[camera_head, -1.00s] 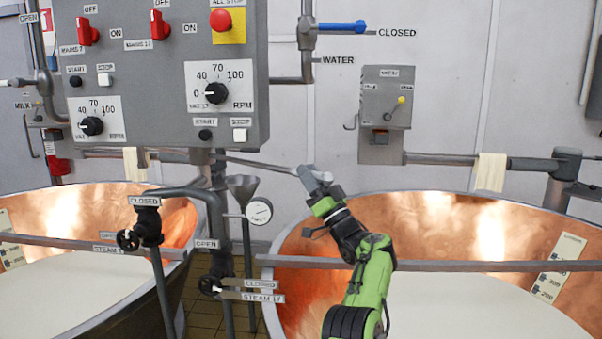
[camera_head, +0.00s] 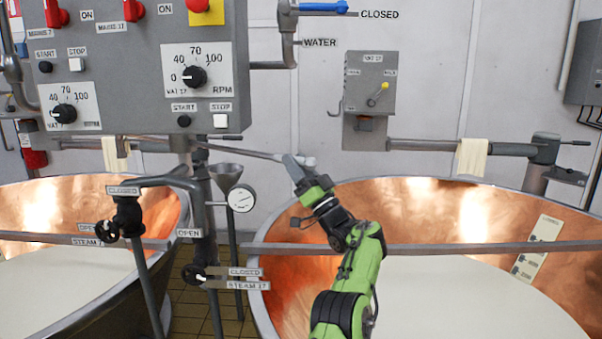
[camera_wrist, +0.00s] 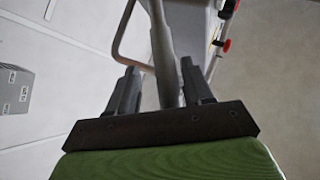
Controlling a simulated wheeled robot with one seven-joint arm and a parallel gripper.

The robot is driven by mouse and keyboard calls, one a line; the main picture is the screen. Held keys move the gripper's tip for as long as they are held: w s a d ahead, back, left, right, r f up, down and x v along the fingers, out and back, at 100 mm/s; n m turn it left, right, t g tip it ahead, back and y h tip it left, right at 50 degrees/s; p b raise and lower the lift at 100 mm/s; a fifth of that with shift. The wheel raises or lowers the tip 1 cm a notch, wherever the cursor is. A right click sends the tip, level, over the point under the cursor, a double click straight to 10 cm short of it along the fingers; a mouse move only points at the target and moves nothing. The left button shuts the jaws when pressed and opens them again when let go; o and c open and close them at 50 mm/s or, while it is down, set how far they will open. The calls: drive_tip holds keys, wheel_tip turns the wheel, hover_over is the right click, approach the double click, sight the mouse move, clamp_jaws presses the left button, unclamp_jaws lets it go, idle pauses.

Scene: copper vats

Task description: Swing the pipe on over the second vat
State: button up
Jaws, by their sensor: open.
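A thin grey pipe (camera_head: 245,149) runs from the column below the control panel, rightward to my gripper (camera_head: 302,161), near the left rim of the right copper vat (camera_head: 500,205). In the wrist view the pipe (camera_wrist: 164,50) passes between the two dark fingers of my gripper (camera_wrist: 160,88), which stand open with a gap on either side. Whether a finger touches the pipe I cannot tell. The left copper vat (camera_head: 55,205) stands at the left. Both vats hold pale liquid. Which one counts as second is not marked legibly. The pipe's far end is hidden near the gripper.
A grey control panel (camera_head: 135,90) with red switches and dials hangs above left. A grey bar (camera_head: 450,249) crosses the right vat. A cloth (camera_head: 472,156) hangs on a wall pipe behind.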

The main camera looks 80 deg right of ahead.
drive_tip(key=b+v, duration=0.2)
drive_tip(key=v, duration=0.4)
drive_tip(key=shift+a, duration=0.1)
idle(0.5)
